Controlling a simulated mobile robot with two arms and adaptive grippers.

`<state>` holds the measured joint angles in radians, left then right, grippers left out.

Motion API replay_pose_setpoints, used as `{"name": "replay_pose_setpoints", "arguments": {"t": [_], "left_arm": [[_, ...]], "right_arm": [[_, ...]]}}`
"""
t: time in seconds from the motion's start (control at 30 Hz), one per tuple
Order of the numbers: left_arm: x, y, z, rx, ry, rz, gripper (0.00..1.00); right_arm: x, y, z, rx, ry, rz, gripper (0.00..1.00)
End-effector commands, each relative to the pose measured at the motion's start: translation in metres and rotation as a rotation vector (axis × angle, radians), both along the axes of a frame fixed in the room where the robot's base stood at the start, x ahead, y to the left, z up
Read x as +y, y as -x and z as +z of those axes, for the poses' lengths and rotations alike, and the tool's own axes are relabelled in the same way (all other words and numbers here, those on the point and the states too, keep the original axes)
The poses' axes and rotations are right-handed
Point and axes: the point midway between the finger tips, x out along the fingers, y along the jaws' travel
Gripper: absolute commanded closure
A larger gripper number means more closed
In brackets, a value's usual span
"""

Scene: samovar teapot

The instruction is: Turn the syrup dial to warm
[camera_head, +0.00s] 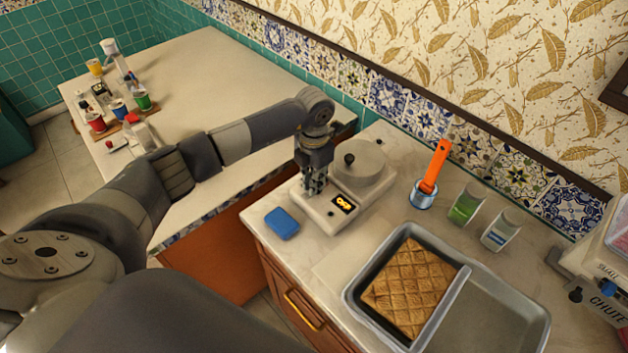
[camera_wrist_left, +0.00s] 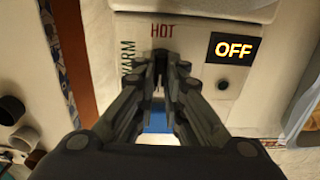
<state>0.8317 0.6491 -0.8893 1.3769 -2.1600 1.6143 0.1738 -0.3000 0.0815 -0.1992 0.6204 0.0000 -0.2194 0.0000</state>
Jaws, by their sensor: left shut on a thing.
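The white syrup warmer (camera_head: 318,211) stands on the counter with a lidded grey pot (camera_head: 362,164) on top. Its lit display (camera_head: 343,203) reads OFF in the left wrist view (camera_wrist_left: 233,47). My left gripper (camera_head: 313,188) points down at the left part of the warmer's panel. In the left wrist view its fingers (camera_wrist_left: 161,66) are closed together on the syrup dial, which they hide. The labels HOT (camera_wrist_left: 162,31) and WARM (camera_wrist_left: 128,57) show around the fingers. The dial's pointer is hidden. My right gripper is not in view.
A blue sponge (camera_head: 282,222) lies left of the warmer. An orange-handled tool (camera_head: 435,165) stands in a jar (camera_head: 422,196), beside a green-labelled holder (camera_head: 465,207) and a blue-labelled one (camera_head: 499,233). A grey tray (camera_head: 500,312) with scored pastry (camera_head: 409,284) fills the front counter.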

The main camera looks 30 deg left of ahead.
Motion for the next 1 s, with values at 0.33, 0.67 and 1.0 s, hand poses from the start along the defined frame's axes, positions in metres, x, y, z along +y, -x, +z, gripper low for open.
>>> {"name": "replay_pose_setpoints", "arguments": {"t": [0.33,0.67,1.0], "left_arm": [[0.002,-0.001,-0.003,-0.003,-0.001,-0.128,1.00],[0.004,-0.003,-0.004,-0.004,-0.002,-0.418,1.00],[0.005,-0.005,-0.003,-0.004,-0.002,-0.740,1.00]], "right_arm": [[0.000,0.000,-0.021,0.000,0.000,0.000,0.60],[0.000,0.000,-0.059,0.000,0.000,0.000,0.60],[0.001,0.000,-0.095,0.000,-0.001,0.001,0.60]]}}
